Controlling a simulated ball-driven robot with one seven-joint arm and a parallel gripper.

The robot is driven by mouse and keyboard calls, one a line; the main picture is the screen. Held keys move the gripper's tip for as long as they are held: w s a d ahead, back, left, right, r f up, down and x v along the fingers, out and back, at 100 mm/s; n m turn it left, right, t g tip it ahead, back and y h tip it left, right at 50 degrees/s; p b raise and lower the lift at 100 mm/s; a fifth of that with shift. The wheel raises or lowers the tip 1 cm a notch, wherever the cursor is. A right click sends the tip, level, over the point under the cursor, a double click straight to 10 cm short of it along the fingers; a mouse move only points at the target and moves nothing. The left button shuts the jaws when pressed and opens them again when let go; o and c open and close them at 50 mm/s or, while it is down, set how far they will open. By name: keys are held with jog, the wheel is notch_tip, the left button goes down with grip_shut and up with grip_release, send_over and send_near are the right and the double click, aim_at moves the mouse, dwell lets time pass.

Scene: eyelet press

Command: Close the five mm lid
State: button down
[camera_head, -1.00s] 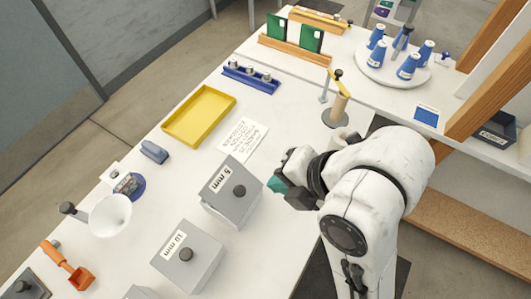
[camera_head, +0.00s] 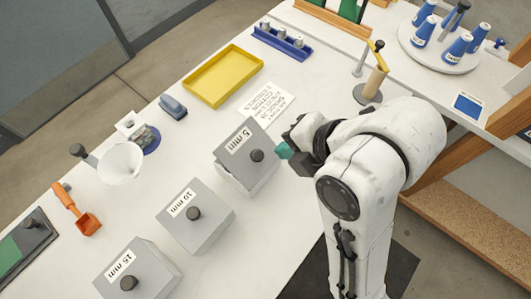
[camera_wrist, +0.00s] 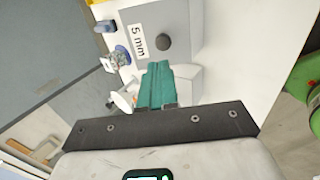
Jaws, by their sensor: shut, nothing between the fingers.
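The 5 mm lid (camera_head: 237,163) is a grey plate with a white "5 mm" label and a dark round knob (camera_head: 257,156). It sits over its grey box and looks tilted compared with the other lids; how wide any gap is, I cannot tell. My gripper (camera_head: 283,150) has teal fingers, shut and empty, just right of the knob in the head view. Whether they touch the lid is unclear. In the wrist view, the shut fingers (camera_wrist: 158,84) point toward the lid (camera_wrist: 150,20), with the knob (camera_wrist: 163,42) beyond their tips.
The 10 mm box (camera_head: 193,228) and the 15 mm box (camera_head: 140,275) stand nearer in a row. A wooden post (camera_head: 375,82) stands behind my arm.

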aim_at(259, 152)
jog(key=b+x, duration=0.3)
jog(key=x, duration=0.6)
jog(key=shift+a, duration=0.1)
